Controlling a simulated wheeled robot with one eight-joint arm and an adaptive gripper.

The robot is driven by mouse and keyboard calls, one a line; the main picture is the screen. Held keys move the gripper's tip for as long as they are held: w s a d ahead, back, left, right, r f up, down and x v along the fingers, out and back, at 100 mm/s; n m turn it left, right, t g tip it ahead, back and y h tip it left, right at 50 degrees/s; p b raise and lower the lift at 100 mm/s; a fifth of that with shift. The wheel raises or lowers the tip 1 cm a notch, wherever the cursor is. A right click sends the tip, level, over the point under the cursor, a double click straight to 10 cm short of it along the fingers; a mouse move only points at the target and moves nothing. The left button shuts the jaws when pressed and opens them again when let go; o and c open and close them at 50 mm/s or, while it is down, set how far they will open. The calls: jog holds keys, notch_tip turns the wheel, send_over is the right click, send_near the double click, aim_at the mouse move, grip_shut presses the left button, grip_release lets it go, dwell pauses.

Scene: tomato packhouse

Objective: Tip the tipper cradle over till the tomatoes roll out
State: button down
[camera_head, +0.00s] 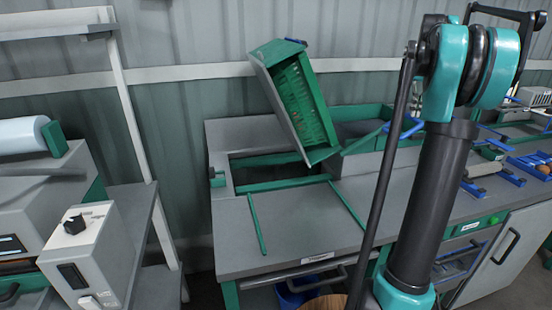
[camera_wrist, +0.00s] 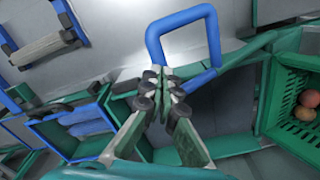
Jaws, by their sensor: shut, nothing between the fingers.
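The tipper cradle (camera_head: 268,85), grey outside, stands steeply tilted above the opening in the bench. A green slotted crate (camera_head: 303,105) sits in it, open side facing right. In the wrist view the green crate (camera_wrist: 292,142) is at the right edge, with tomatoes (camera_wrist: 308,100) inside it. My gripper (camera_wrist: 164,78) is shut and empty in the wrist view. Its tips are close to a blue loop handle (camera_wrist: 151,45) on a green bar; I cannot tell whether they touch it. My gripper does not show in the head view.
The grey bench (camera_head: 290,225) has a clear front area with two thin green rails. A green-walled bay (camera_head: 362,112) lies right of the cradle. A grey machine (camera_head: 88,250) and shelf stand at left. Blue fittings (camera_head: 506,176) lie at far right.

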jog(key=shift+d+f, duration=0.1)
jog(key=shift+f, duration=0.05)
jog(key=shift+f, duration=1.4)
